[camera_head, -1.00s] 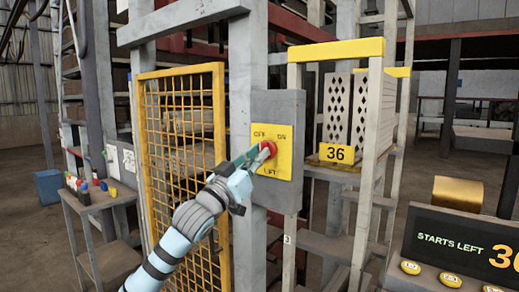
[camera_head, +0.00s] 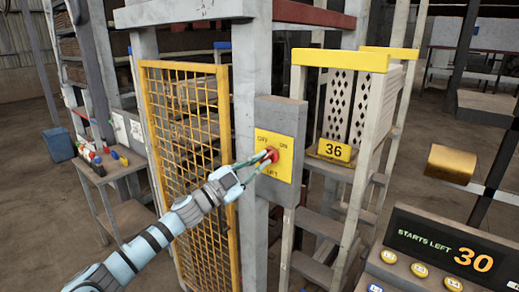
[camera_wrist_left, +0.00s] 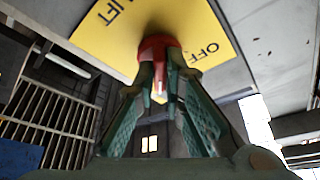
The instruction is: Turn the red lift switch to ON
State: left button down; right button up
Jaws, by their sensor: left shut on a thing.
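The red lift switch (camera_head: 271,155) is a round knob on a yellow plate (camera_head: 284,172) marked OFF at upper left, ON at upper right and LIFT below. The plate is on a grey box on a post. My left gripper (camera_head: 264,157) is shut on the knob, reaching in from the lower left. In the left wrist view both green fingers (camera_wrist_left: 158,72) press on the red knob (camera_wrist_left: 156,46) from either side, with the plate (camera_wrist_left: 125,35) behind it. I cannot tell which label the knob points to. My right gripper is not in view.
A yellow mesh gate (camera_head: 190,150) stands left of the post, behind my left arm. Right of it is a frame with a yellow top bar (camera_head: 340,60) and a "36" sign (camera_head: 334,150). A console (camera_head: 450,245) reading "STARTS LEFT 30" is at the lower right.

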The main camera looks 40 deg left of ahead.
pick_arm(q)
jog(key=shift+r+m+p, duration=0.25)
jog(key=shift+m+p, duration=0.3)
jog(key=shift+m, duration=0.15)
jog(key=c, duration=1.7)
grip_release()
jog(key=shift+w+f+g, duration=0.1)
jog(key=shift+g, duration=0.2)
jog(key=shift+h, duration=0.3)
jog(key=v, duration=0.7)
jog(key=shift+s+f, duration=0.15)
jog(key=shift+s, duration=0.1)
